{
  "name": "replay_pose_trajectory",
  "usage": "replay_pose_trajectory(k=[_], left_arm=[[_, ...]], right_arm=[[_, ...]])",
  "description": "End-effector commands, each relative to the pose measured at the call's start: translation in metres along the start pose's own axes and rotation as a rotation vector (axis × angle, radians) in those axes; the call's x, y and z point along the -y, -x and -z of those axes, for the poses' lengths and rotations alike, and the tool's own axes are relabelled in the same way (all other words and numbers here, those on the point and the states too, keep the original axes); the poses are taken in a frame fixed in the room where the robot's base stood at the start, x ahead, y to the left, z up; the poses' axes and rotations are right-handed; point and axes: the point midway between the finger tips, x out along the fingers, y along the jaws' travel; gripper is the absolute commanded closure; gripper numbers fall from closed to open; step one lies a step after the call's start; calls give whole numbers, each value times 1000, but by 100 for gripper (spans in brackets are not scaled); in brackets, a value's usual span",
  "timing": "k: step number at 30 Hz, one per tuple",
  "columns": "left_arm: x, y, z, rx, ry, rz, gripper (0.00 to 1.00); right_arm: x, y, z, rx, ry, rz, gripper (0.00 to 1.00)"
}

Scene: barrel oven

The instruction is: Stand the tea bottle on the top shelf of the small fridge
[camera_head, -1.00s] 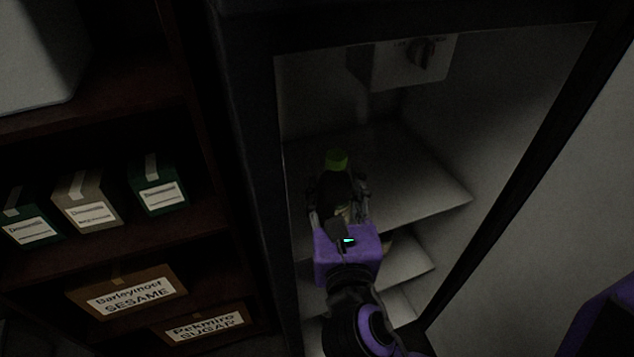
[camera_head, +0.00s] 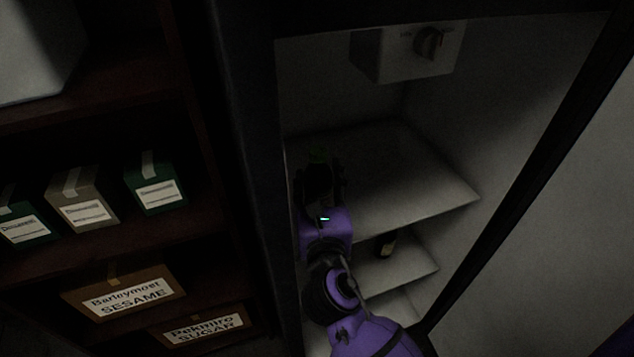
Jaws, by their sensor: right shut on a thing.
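The small fridge (camera_head: 520,130) stands open, with its pale top shelf (camera_head: 410,185) in view. My right gripper (camera_head: 320,180) is inside the fridge over the left part of the top shelf. The gripper hides most of the bottle's body. I cannot tell whether its base touches the shelf. My left gripper is not in view.
A control box with a knob (camera_head: 430,42) hangs at the fridge's top. The right part of the top shelf is clear. Left is a dark rack with several boxes (camera_head: 155,185).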

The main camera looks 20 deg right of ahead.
Motion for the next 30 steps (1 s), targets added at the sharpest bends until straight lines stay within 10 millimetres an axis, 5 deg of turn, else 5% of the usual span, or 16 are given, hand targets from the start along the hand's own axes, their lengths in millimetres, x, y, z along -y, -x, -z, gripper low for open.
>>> replay_pose_trajectory(k=[11, 12, 16, 27, 30], left_arm=[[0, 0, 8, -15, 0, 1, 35], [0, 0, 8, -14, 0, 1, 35], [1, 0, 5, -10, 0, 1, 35], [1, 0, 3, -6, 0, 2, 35], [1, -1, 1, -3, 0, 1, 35]], right_arm=[[-1, -1, 1, 6, 0, -2, 96], [-1, -1, 2, 3, 0, -1, 51], [-1, -1, 2, 3, 0, -1, 35], [-1, 0, -3, 4, -2, -1, 35], [-1, 13, 0, 0, -2, -2, 35]])
